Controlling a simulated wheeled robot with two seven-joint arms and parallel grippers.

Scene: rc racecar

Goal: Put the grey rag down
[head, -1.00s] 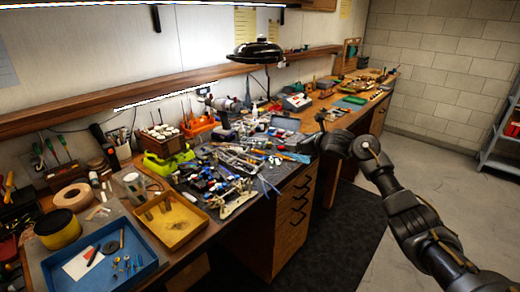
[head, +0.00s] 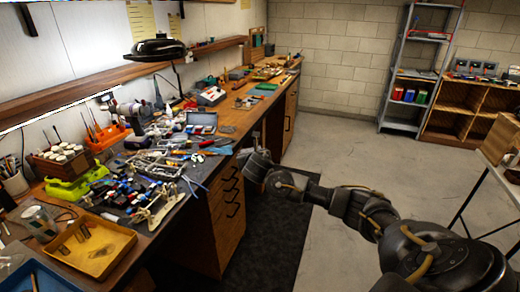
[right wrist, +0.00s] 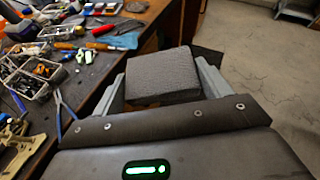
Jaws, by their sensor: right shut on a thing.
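The grey rag (right wrist: 162,74) looks like a flat, folded, textured grey pad in the right wrist view. My right gripper (right wrist: 163,88) is shut on it, with one finger at each side. In the head view my right gripper (head: 248,162) is beside the front edge of the workbench (head: 228,133); the rag is too small to make out there. In the wrist view the rag is over or just past the bench edge, and I cannot tell its height or whether it touches anything. My left gripper is in neither view.
Tools and parts crowd the near bench top, with a yellow tray (head: 112,262) at its front left. The bench farther back is less crowded. Open concrete floor (head: 335,165) lies to the right, with a metal shelf (head: 392,107) and wooden shelving (head: 440,125) by the back wall.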

